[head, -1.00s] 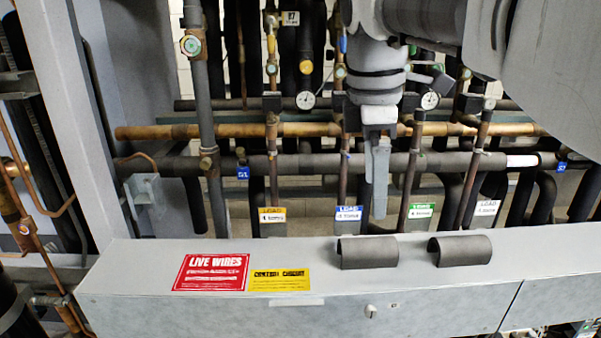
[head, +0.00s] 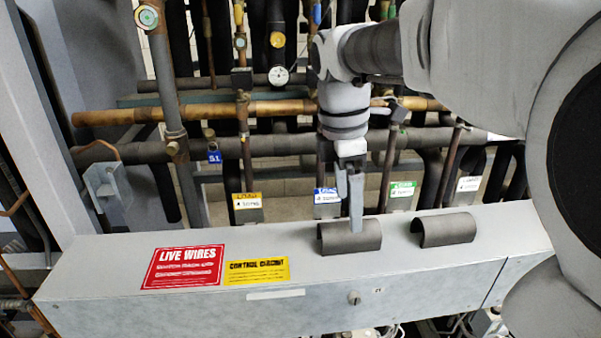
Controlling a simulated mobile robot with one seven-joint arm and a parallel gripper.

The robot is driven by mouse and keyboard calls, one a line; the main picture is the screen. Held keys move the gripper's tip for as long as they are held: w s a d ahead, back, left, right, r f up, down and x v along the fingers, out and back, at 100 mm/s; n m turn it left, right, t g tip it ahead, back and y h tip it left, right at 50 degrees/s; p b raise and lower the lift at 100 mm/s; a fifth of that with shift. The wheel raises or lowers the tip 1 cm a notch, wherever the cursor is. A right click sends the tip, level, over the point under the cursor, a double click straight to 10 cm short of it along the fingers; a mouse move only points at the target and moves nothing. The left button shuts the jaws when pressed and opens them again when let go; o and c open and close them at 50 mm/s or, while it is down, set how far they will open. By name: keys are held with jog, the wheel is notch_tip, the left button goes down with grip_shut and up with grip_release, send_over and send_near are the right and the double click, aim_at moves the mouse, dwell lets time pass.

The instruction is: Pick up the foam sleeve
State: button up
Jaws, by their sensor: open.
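Two dark grey half-round foam sleeves lie on the top of the grey metal box (head: 110,278). The left foam sleeve (head: 334,241) sits in the middle, and the right foam sleeve (head: 445,231) sits a short way to its right. My gripper (head: 356,224) points down, with its fingers seen nearly edge-on. It is open. The fingertips overlap the upper part of the left sleeve in the picture and hide a little of it. I cannot tell whether they touch it.
A red "LIVE WIRES" label (head: 183,267) and a yellow label (head: 257,271) are on the box left of the sleeves. Pipes, gauges and hanging tags such as the blue tag (head: 327,197) stand behind the box. The box top between labels and left sleeve is clear.

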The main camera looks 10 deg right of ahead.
aim_at(348, 224)
jog(key=f, duration=0.6)
jog(key=shift+s+d+f, duration=0.2)
jog(key=shift+d, duration=0.1)
jog(key=shift+c, duration=0.2)
jog(key=c, duration=1.3)
jog(key=shift+r, duration=0.1)
jog(key=shift+c, duration=0.2)
